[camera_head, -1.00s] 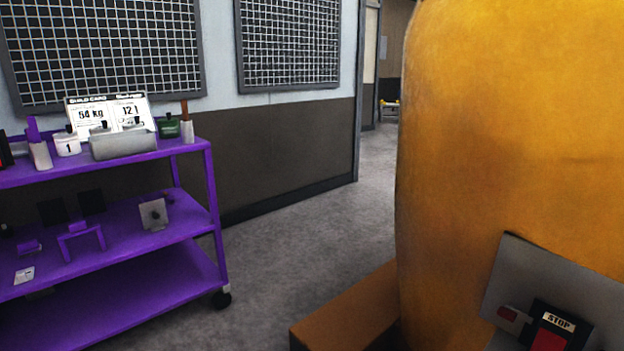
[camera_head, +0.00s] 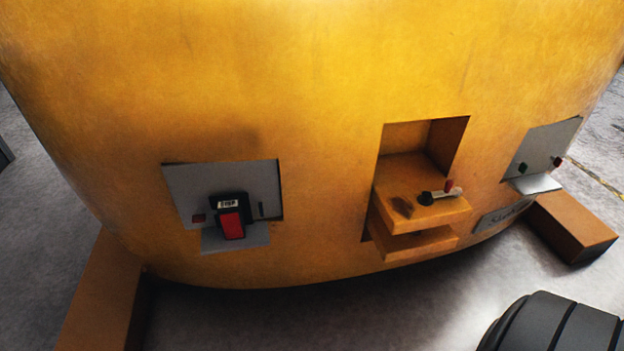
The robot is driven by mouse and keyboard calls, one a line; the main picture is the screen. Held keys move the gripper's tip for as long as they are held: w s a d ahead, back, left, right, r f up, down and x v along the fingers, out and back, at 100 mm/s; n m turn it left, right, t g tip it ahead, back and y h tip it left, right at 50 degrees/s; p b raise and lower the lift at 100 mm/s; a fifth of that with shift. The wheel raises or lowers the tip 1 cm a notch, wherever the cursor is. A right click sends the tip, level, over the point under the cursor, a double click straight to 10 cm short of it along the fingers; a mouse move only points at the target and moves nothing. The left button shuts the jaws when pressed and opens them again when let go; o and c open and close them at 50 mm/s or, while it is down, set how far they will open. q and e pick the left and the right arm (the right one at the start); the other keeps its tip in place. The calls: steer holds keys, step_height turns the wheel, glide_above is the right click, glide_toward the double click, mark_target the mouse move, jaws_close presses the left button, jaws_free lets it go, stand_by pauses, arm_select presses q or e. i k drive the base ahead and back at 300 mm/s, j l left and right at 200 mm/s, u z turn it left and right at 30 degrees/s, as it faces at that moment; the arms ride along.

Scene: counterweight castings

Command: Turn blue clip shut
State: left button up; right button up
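No blue clip can be made out in this view. The large yellow casting (camera_head: 320,70) fills most of the picture. A grey panel (camera_head: 185,180) on its left side carries a black STOP box with a red flap (camera_head: 231,225). A recess (camera_head: 404,138) in the middle has a projecting yellow ledge (camera_head: 428,213). A small dark, white and red item (camera_head: 438,194) sits on the ledge; its details are too small to tell. Another grey panel (camera_head: 548,143) at the right has a small green and a small red knob. Neither gripper is in view.
Brown blocks stand on the floor under the casting at the left (camera_head: 98,300) and right (camera_head: 575,226). A small lettered plate (camera_head: 502,217) is near the right block. Grey floor (camera_head: 330,320) shows in front.

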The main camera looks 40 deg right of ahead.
mark_target(260, 208)
steer(key=z, duration=0.85)
